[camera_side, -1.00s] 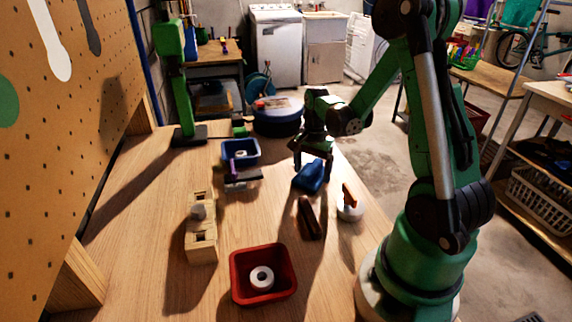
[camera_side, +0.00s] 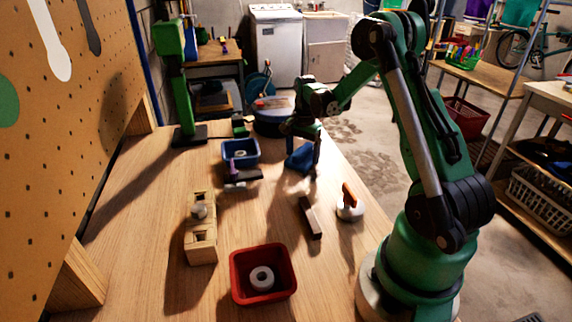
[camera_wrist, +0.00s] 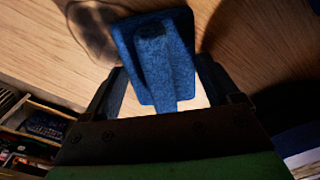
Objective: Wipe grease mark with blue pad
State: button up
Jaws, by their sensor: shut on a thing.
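The blue pad (camera_side: 298,158) is between the fingers of my gripper (camera_side: 303,152), at the far right part of the wooden bench. In the wrist view the pad (camera_wrist: 155,55) fills the space between the two dark fingers, which are shut on its handle. The pad looks tilted; I cannot tell whether it touches the bench top. A dark, ring-like smudge, which looks like the grease mark (camera_wrist: 92,30), lies on the wood beside the pad, at upper left in the wrist view. I cannot make it out in the side view.
A blue bin (camera_side: 240,153) stands left of my gripper, with a dark block piece (camera_side: 242,174) before it. Nearer are a dark bar (camera_side: 311,218), a white round item with an orange handle (camera_side: 350,204), a wooden block (camera_side: 201,228) and a red bin (camera_side: 263,274). The bench's right edge is close.

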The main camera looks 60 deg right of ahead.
aim_at(314, 185)
jog(key=shift+s+a, duration=3.3)
notch_tip(314, 185, up, 8)
jog(key=shift+f, duration=0.1)
